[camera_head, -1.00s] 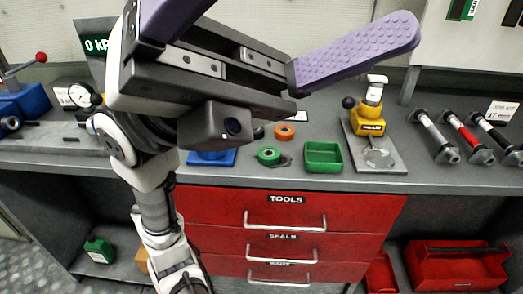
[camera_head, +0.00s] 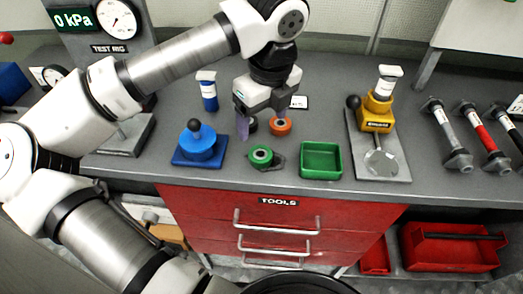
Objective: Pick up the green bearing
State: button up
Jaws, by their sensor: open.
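The green bearing (camera_head: 261,155) is a small green ring with a dark centre. It sits near the front of the grey bench, on or against a dark flat piece, between a blue fixture and a green tray. My gripper (camera_head: 246,125) is above the bench, behind the bearing and slightly left of it in the picture, pointing down. One purple finger shows clearly; the other is mostly hidden behind the gripper body. The gripper is open, apart from the bearing, with nothing seen held.
An orange ring (camera_head: 280,126) and a dark ring lie close to my gripper. The blue fixture (camera_head: 188,160) with a black knob stands left, a blue bottle (camera_head: 208,92) behind. The empty green tray (camera_head: 309,173) and yellow press (camera_head: 377,115) stand right. Red drawers (camera_head: 285,215) are below.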

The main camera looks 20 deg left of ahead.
send_over(260, 154)
jog(key=f, duration=0.5)
jog(key=shift+s+d+f+p, duration=0.1)
jog(key=shift+d+f+p, duration=0.05)
jog(key=shift+d+p, duration=0.2)
jog(key=shift+a+f+p, duration=0.2)
jog(key=shift+f+p, duration=0.95)
jog(key=shift+f, duration=1.6)
jog(key=c, duration=1.1)
jog(key=shift+r, duration=0.1)
